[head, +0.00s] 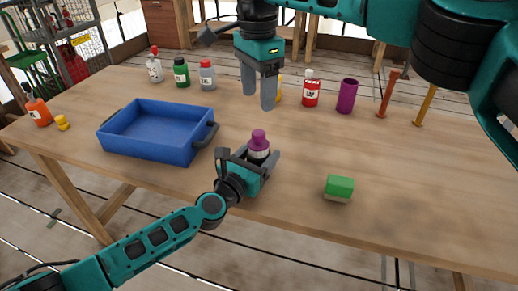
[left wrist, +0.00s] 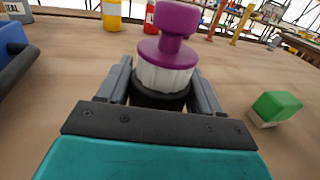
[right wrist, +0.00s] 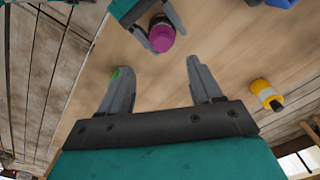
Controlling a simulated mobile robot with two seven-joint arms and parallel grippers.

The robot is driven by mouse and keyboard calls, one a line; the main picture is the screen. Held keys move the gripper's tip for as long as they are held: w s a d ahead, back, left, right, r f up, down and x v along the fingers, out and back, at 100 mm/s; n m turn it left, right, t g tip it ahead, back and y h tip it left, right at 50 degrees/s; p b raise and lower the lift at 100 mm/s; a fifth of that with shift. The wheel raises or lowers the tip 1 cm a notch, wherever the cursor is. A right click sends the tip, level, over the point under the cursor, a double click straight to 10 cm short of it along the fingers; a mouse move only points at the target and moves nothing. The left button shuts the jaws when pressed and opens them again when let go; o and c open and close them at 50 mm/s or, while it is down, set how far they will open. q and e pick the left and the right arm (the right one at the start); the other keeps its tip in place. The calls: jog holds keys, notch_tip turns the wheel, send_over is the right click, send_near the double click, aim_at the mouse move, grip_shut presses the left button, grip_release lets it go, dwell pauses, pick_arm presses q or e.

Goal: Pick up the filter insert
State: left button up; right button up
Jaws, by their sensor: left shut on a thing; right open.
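The filter insert has a purple knob and flange (head: 258,137) above a white ribbed body (left wrist: 163,77). It stands upright in a dark round housing (left wrist: 160,98), whose inside is hidden. My left gripper (head: 250,155) is shut on this housing, near the table's front edge. My right gripper (head: 259,93) is open and empty, pointing down above and behind the insert, apart from it. In the right wrist view the insert's purple top (right wrist: 162,37) shows beyond the right fingertips (right wrist: 157,66), between the left gripper's fingers.
A blue tray (head: 112,136) stands left of the left gripper. A green-topped block (head: 340,187) lies to the right. Several bottles, a purple cylinder (head: 347,96) and two upright posts (head: 388,93) stand towards the back. The table's right part is clear.

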aim_at(259, 132)
jog(key=o, duration=0.3)
jog(key=s+f+m, duration=0.1)
jog(key=f+m, duration=0.1)
jog(key=m, duration=0.1)
jog(key=shift+s+a+f+m, duration=0.2)
jog(key=shift+s+f+m, duration=0.1)
jog(key=shift+s, duration=0.1)
jog(key=w+f+m+t, duration=0.1)
jog(key=f+m, duration=0.2)
jog(key=m, duration=0.2)
jog(key=f+m+t+y, duration=0.1)
jog(key=f+m, duration=0.2)
jog(key=m, duration=0.2)
jog(key=w+f+m+t, duration=0.1)
jog(key=f+m, duration=0.3)
jog(key=m, duration=0.2)
jog(key=shift+w+d+f, duration=0.1)
jog(key=shift+w+d, duration=0.05)
jog(key=shift+w, duration=0.15)
